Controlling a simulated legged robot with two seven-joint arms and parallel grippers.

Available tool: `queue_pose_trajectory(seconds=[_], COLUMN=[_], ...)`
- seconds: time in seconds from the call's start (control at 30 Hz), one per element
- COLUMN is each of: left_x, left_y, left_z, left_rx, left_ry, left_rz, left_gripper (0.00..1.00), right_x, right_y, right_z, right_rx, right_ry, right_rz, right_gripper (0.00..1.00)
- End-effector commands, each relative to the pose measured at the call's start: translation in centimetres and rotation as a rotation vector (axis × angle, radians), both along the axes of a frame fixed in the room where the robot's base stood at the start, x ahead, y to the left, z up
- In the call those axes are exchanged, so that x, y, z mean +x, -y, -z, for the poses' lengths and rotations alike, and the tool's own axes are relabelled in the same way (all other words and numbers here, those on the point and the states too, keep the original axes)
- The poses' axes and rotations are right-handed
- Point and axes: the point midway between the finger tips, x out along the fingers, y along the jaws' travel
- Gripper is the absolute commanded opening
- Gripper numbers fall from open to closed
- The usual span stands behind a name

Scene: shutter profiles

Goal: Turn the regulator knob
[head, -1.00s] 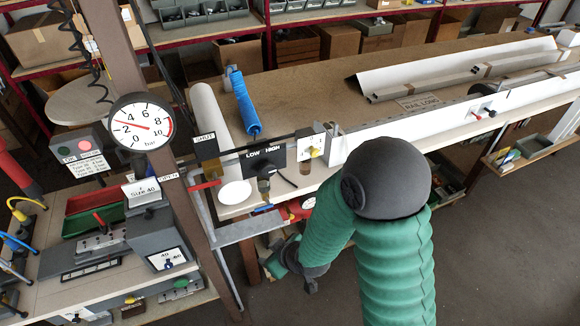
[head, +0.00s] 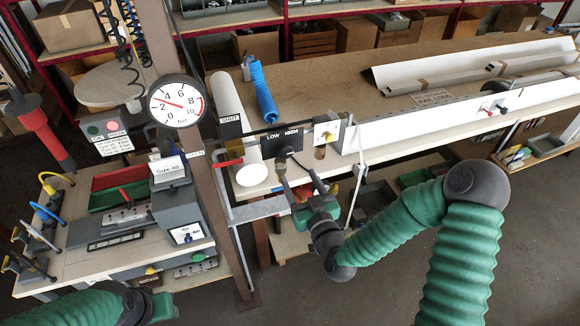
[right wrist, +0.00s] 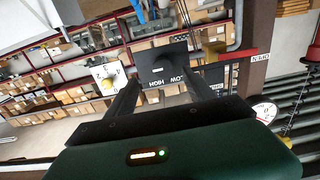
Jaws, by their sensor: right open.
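In the right wrist view the regulator plate (right wrist: 163,68) appears upside down beyond and between the open fingers (right wrist: 160,82). I see no contact. A round bar gauge (head: 175,101) stands at left, its red needle between 2 and 4. My left gripper (head: 163,305) is partly visible at the bottom left, its fingers unclear.
A brown post (head: 196,150) stands beside the gauge. Open floor lies below right.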

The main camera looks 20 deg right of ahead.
Motion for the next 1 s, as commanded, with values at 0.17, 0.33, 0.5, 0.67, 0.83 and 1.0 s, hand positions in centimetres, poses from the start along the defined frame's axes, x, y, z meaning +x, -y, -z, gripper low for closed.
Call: queue_pose_trajectory(seconds=[0.17,0.33,0.5,0.67,0.83,1.0], left_x=[0.2,0.2,0.2,0.2,0.2,0.2], left_y=[0.0,0.0,0.0,0.0,0.0,0.0], left_z=[-2.8,-3.7,-3.9,-3.9,-3.9,-3.9], left_rx=[0.000,0.000,0.000,0.000,0.000,0.000], left_ry=[0.007,0.006,0.006,0.006,0.006,0.006], left_rz=[-0.001,-0.001,0.000,0.000,0.000,0.000], left_gripper=[0.36,0.36,0.36,0.36,0.36,0.36], right_x=[4.8,8.2,9.5,9.5,9.5,9.5], right_y=[-0.1,-0.1,-0.2,-0.2,-0.3,-0.3], right_z=[-1.1,-0.8,-0.6,-0.5,-0.5,-0.5], right_rx=[0.004,0.005,0.003,0.002,0.001,0.002], right_ry=[0.001,0.000,0.000,0.000,0.000,0.000], right_rz=[0.000,0.000,-0.002,-0.002,-0.002,-0.002], right_gripper=[0.62,0.62,0.62,0.62,0.49,0.27])
